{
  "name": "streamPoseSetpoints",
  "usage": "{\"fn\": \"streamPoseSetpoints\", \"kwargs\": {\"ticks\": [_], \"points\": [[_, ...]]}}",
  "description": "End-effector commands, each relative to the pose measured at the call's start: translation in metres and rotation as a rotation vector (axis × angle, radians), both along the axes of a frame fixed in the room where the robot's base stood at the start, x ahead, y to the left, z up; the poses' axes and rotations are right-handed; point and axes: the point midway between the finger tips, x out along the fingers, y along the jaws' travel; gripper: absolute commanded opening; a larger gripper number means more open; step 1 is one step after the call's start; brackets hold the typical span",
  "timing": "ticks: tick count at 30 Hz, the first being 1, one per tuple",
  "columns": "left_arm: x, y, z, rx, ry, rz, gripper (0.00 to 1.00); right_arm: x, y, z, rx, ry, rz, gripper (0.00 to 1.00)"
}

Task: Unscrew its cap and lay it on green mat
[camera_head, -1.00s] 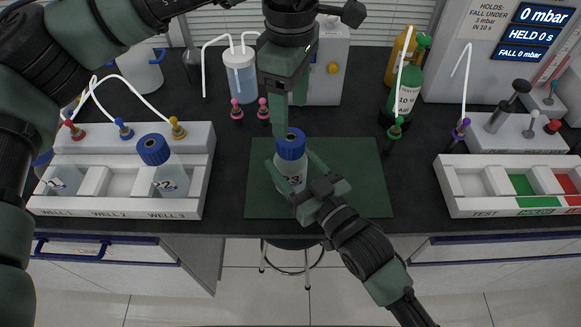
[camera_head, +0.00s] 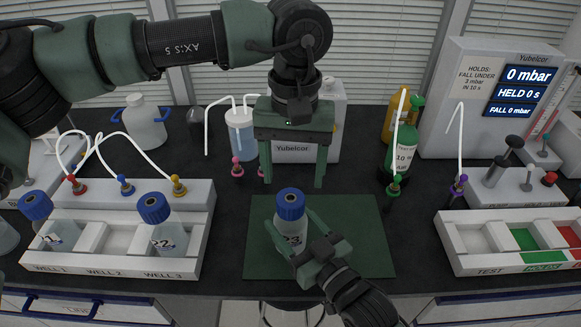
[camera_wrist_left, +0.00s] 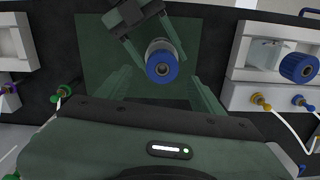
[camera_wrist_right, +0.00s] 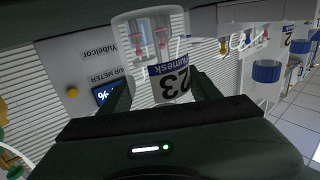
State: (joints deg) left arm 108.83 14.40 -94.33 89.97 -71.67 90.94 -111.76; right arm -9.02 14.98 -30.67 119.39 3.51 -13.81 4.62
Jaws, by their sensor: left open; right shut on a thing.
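A clear bottle labelled 23 (camera_head: 289,226) with a blue cap (camera_head: 290,204) stands upright over the green mat (camera_head: 355,235). My right gripper (camera_head: 291,240) is shut on the bottle's body from the front; the bottle also shows in the right wrist view (camera_wrist_right: 170,75). My left gripper (camera_head: 292,182) is open and empty above and behind the bottle, its fingers pointing down. In the left wrist view the cap (camera_wrist_left: 162,62) appears between and beyond the open fingers. The cap is on the bottle. Whether the bottle's base touches the mat is hidden.
A white rack (camera_head: 115,262) at left holds two blue-capped bottles (camera_head: 160,230). A test tray (camera_head: 500,262) stands at right. Behind are a green bottle (camera_head: 402,150), a clear vessel with tubes (camera_head: 240,135) and an instrument box (camera_head: 310,150). The mat's right part is clear.

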Motion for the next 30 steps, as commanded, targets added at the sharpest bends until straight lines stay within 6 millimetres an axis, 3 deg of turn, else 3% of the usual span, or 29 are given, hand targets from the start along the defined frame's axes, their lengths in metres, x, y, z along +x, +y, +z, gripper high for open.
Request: {"fn": "streamPoseSetpoints", "kwargs": {"ticks": [6,12,17,30], "points": [[0.002,0.003,0.001,-0.002,-0.001,-0.419,0.67,0.0,0.0,0.001,0.002,-0.002,0.0,0.0],[0.004,0.004,0.001,-0.007,0.0,-0.626,0.67,0.0,0.0,0.001,0.002,-0.002,0.0,0.0],[0.004,0.005,-0.007,-0.007,0.001,-0.671,0.67,0.0,0.0,0.001,0.002,-0.002,0.0,0.0],[0.004,0.005,-0.069,-0.007,0.001,-0.668,0.67,0.0,0.0,0.001,0.002,-0.002,0.0,0.0]]}}
